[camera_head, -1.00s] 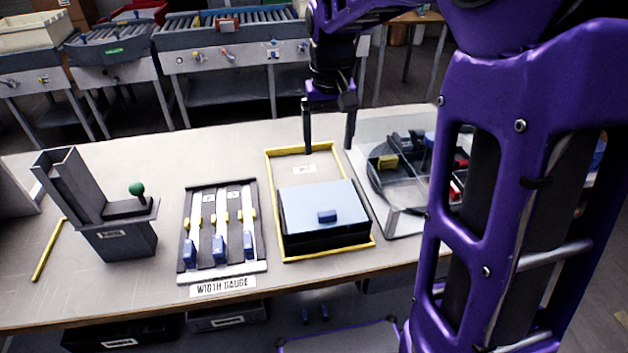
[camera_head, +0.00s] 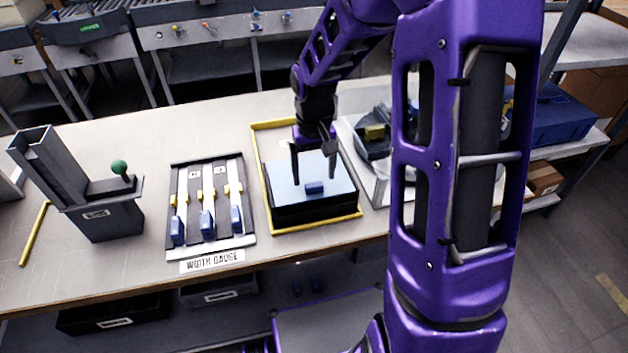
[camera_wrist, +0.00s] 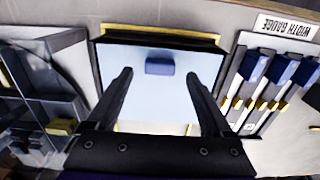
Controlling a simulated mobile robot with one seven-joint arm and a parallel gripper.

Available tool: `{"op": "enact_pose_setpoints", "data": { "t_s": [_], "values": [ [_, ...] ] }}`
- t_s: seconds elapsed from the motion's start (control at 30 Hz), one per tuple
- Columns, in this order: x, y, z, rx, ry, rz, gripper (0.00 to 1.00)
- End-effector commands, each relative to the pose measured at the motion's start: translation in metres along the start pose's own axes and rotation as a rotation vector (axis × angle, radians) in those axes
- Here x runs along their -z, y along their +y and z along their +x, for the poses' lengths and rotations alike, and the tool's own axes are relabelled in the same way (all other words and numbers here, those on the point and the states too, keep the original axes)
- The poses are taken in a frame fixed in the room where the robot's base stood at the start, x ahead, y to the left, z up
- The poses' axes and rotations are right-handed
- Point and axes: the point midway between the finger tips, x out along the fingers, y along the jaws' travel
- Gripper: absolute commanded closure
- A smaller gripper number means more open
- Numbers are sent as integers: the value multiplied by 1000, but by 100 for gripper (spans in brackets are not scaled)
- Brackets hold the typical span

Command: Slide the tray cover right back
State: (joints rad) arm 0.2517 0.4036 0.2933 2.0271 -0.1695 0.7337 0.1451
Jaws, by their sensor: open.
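The tray cover (camera_head: 285,183) is a light blue flat panel on top of a black tray (camera_head: 318,212), inside a yellow-edged outline on the table. A small dark blue handle (camera_head: 314,188) stands on the cover near its front edge. The cover also shows in the wrist view (camera_wrist: 160,95), with its handle (camera_wrist: 159,66) near the top of that picture. My gripper (camera_head: 313,178) is open above the cover, its fingers pointing down. In the wrist view the fingers (camera_wrist: 158,82) are wide apart, with the handle beyond and between them. I see no contact with the handle.
The width gauge (camera_head: 208,205) with several blue sliders lies left of the tray. A grey stand with a green knob (camera_head: 119,168) is further left. Bare table lies behind the gauge.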

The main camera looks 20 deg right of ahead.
Motion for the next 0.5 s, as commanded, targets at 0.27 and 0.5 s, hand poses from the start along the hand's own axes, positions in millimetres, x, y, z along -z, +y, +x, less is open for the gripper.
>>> {"op": "enact_pose_setpoints", "data": {
  "t_s": [0.27,0.5],
  "values": [
    [0,0,26,0,0,0,15],
    [0,0,28,0,1,0,15]
  ]
}}
